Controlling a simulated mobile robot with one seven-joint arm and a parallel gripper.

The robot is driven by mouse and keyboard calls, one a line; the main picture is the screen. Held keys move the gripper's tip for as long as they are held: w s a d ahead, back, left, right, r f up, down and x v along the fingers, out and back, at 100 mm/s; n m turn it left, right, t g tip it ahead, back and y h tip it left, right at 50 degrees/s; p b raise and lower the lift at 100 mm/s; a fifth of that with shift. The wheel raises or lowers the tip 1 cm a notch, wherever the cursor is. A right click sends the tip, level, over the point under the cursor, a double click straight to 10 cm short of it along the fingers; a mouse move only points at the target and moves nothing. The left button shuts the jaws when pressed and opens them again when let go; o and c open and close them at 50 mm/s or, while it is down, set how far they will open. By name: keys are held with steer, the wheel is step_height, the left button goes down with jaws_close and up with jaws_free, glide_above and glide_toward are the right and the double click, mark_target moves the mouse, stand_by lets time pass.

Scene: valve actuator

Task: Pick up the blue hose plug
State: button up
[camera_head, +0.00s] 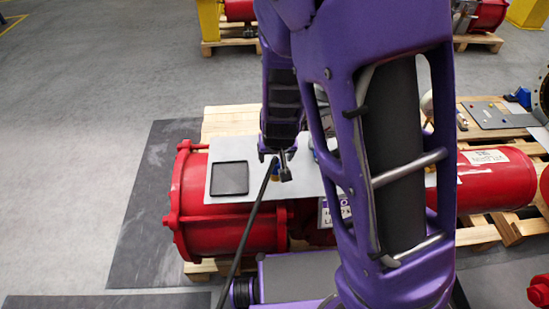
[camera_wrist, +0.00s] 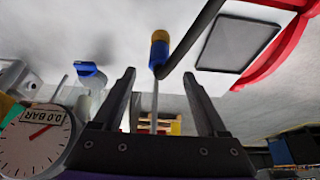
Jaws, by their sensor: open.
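My gripper (camera_wrist: 159,74) is open and empty, with its two dark fingers spread apart in the wrist view. In the head view it (camera_head: 276,158) hangs low over the light plate (camera_head: 204,172) on the red actuator. A small blue fitting (camera_wrist: 90,72), which may be the blue hose plug, lies left of the fingers in the wrist view. A yellow-and-blue piece (camera_wrist: 160,50) with a thin metal shaft shows beyond the gap between the fingers. I cannot tell its depth from the fingertips. In the head view my arm hides much of the plate.
The black hose (camera_head: 243,238) passes close beside the gripper. A dark square tray (camera_head: 229,193) lies on the plate. A pressure gauge (camera_wrist: 35,143) is near the gripper's left side in the wrist view. The red actuator (camera_head: 225,230) rests on a pallet (camera_head: 235,120).

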mark_target(276, 161)
steer(key=b+x, duration=0.2)
steer(key=x, duration=0.3)
steer(key=shift+d+f, duration=0.1)
steer(key=shift+f, duration=0.25)
jaws_close()
